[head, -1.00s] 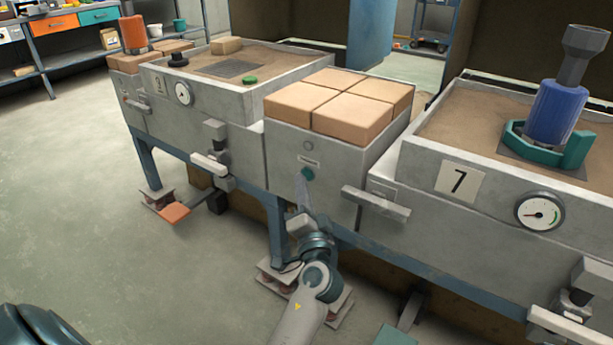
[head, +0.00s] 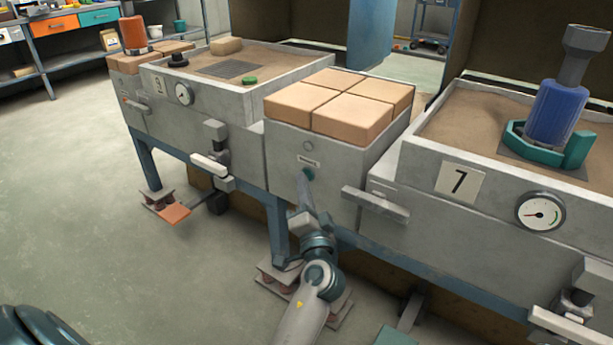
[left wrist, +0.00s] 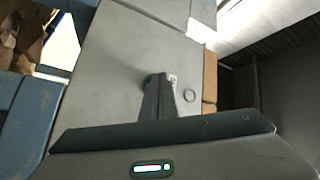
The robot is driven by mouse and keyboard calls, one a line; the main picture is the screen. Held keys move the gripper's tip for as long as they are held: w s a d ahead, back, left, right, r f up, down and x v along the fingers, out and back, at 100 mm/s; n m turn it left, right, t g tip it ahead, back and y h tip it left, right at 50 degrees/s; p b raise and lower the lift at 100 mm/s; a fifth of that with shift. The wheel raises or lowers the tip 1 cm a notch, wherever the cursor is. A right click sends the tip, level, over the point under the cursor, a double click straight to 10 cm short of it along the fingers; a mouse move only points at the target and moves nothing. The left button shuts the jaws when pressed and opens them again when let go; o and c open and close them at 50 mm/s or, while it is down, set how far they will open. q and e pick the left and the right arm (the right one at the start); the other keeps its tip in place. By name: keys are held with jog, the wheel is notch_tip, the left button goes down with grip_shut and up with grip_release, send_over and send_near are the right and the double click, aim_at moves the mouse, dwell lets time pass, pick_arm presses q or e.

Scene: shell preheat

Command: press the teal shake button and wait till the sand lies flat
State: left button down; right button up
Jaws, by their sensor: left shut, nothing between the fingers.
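The teal shake button (head: 309,174) is on the front of the grey panel between the two sand boxes, under a small label. My left gripper (head: 303,180) is shut and empty, its fingertips at the button and partly covering it. I cannot tell whether they touch it. In the left wrist view the shut fingers (left wrist: 157,80) point at the panel, with a bit of the teal button (left wrist: 149,79) beside the tips. The sand (head: 470,125) in the right box, marked 7, looks mostly level around a dark plate. My right gripper is not in view.
Tan bricks (head: 340,105) lie on top of the button panel. A blue cylinder (head: 555,112) in a teal holder (head: 540,148) stands in the right box. Grey handles (head: 375,203) and a gauge (head: 541,211) stick out at the front. The left floor is clear.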

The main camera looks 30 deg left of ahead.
pick_arm(q)
jog(key=shift+w, duration=0.1)
dwell(0.6)
jog(key=shift+s, duration=0.85)
jog(key=shift+s+a, duration=0.15)
jog(key=shift+s, duration=1.1)
jog(key=shift+s+a, duration=0.1)
jog(key=shift+s, duration=1.15)
